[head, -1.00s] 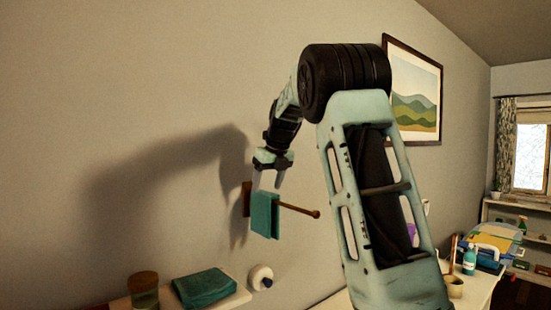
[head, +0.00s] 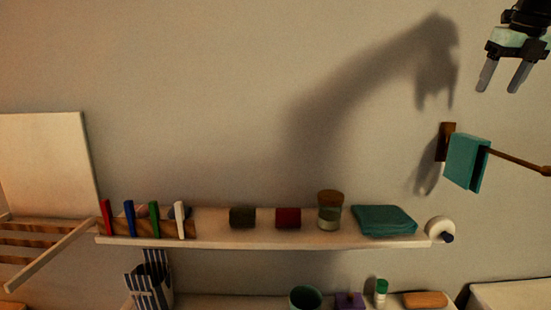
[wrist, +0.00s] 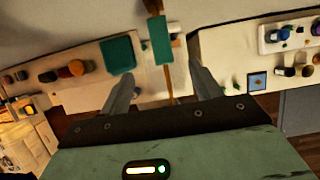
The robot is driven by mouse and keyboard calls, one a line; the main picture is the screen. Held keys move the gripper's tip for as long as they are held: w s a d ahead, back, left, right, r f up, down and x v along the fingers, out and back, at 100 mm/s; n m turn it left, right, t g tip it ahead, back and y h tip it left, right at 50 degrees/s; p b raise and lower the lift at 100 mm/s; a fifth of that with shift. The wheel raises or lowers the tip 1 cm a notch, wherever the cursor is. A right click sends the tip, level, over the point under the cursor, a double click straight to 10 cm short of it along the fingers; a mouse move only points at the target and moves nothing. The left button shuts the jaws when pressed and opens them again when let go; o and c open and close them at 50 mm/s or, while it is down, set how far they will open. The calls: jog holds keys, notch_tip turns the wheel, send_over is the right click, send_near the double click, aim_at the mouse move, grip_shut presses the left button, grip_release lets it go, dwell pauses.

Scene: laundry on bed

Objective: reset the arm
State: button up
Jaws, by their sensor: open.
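My gripper (head: 503,76) is at the upper right of the head view, in the air in front of the wall. Its two fingers point down, apart, with nothing between them. The cloth and the fingers appear apart. Most of my arm is outside the head view.
A wall shelf (head: 270,240) holds colored clips (head: 129,219), small blocks (head: 288,218), a corked jar (head: 330,212) and a folded teal cloth (head: 384,220). A white roll (head: 438,229) is at its right end.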

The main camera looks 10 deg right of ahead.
jog(key=a+f+n+g+y+b, duration=0.1)
jog(key=a+f+n+b, duration=0.1)
jog(key=a+f+n, duration=0.7)
jog(key=w+a+f+n+y+b, duration=0.1)
jog(key=a+f+n, duration=0.45)
jog(key=a, duration=0.65)
jog(key=a+f+n+g+y+b, duration=0.1)
jog(key=a+f+n+b, duration=0.1)
jog(key=a+f+n, duration=0.75)
jog(key=s+a+f+n+g+b, duration=0.2)
jog(key=s+a+f+n, duration=0.65)
jog(key=a, duration=0.45)
jog(key=s+a+f+n+b, duration=0.1)
jog(key=s+a+f+n, duration=0.1)
jog(key=s+f+n, duration=0.3)
jog(key=s+a+f+n+h+b, duration=0.1)
jog(key=s+a+f+n, duration=0.1)
jog(key=s+f+n, duration=0.3)
jog(key=s+n, duration=0.4)
jog(key=s, duration=0.3)
jog(key=shift+s+f, duration=0.15)
jog(key=shift+f, duration=0.1)
jog(key=shift+c, duration=0.2)
